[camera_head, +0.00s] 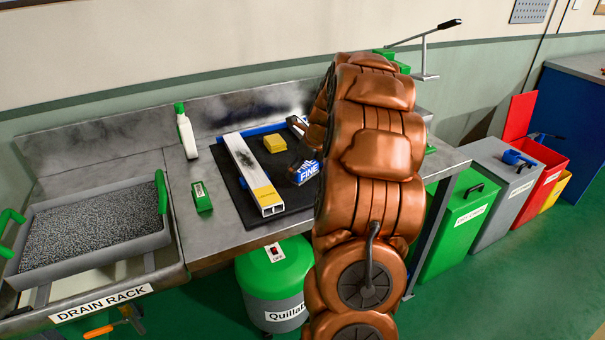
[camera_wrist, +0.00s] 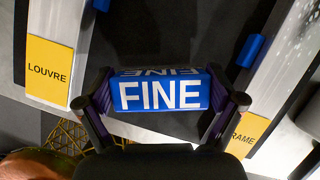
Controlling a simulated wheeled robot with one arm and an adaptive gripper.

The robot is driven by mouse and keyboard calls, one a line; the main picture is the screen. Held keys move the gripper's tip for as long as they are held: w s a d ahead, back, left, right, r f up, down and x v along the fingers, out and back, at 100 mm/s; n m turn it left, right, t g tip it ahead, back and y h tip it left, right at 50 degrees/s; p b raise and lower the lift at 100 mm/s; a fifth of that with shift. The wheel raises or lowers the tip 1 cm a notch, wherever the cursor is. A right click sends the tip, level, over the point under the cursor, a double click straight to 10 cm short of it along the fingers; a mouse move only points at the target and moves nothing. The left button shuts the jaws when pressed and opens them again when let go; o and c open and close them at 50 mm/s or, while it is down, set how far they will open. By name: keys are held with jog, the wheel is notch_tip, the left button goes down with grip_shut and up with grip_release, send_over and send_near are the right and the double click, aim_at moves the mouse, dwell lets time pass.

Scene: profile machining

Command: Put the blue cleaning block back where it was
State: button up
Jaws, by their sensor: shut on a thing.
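The blue cleaning block (camera_head: 305,172) has white and blue sides marked FINE and shows just left of my copper arm in the head view. In the wrist view the block (camera_wrist: 160,93) sits between both fingers. My gripper (camera_wrist: 162,84) is shut on it from its two ends. The block is over the dark mat (camera_head: 238,188); I cannot tell whether it touches the mat. In the head view my arm hides the bench to the block's right.
A white profile (camera_head: 243,160) with a yellow end label lies left of the block. The wrist view also shows a LOUVRE label (camera_wrist: 49,71) and a FRAME label (camera_wrist: 247,133).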

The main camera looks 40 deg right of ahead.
jog(key=shift+f, duration=1.15)
jog(key=shift+f, duration=0.1)
jog(key=o, duration=0.9)
jog(key=shift+c, duration=0.2)
jog(key=b+v, duration=0.1)
jog(key=v, duration=1.1)
